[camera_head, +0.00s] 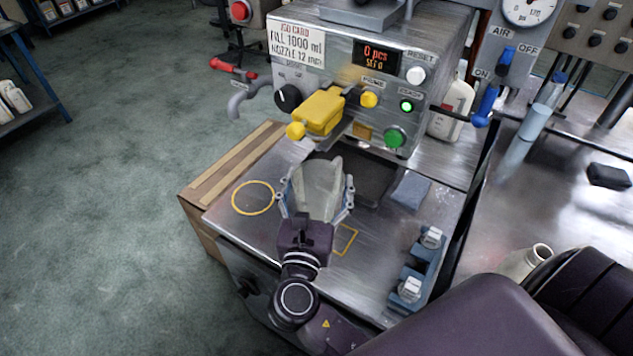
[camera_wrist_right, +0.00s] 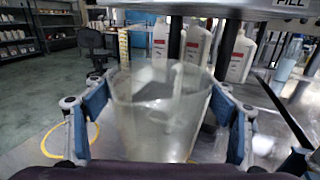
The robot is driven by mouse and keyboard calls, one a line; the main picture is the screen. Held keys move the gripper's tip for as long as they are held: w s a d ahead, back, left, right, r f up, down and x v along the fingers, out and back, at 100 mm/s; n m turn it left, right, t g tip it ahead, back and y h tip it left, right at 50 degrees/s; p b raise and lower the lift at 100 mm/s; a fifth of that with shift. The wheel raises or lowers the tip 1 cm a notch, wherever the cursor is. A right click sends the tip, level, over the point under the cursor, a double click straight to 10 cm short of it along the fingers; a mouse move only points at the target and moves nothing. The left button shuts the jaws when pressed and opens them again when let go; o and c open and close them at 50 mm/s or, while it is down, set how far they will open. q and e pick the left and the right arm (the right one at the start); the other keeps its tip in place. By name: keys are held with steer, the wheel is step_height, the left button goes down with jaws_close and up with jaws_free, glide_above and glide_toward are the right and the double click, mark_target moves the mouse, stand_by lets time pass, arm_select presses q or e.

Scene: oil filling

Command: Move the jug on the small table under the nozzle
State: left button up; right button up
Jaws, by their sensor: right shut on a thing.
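The jug (camera_head: 318,188) is a clear, greyish open vessel above the metal top of the small table (camera_head: 238,222). My right gripper (camera_head: 316,190) is shut on it, with a finger on each side. In the right wrist view the jug (camera_wrist_right: 160,110) stands upright between the blue finger pads. I cannot tell whether its base touches the table. The yellow nozzle block (camera_head: 320,110) juts from the front of the filling machine, beyond the jug and above it. The nozzle's outlet is hidden. My left gripper is out of view.
A yellow circle (camera_head: 253,198) is left of the jug, and a yellow square (camera_head: 345,239) is partly hidden by my gripper. A blue fixture (camera_head: 418,268) stands at the right front. A blue cloth (camera_head: 410,190) lies right of the jug. The filling machine (camera_head: 340,50) stands behind.

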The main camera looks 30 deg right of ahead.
steer(key=o, duration=1.7)
steer(key=shift+s+a, duration=0.1)
steer(key=v, duration=1.1)
steer(key=shift+s+a, duration=0.3)
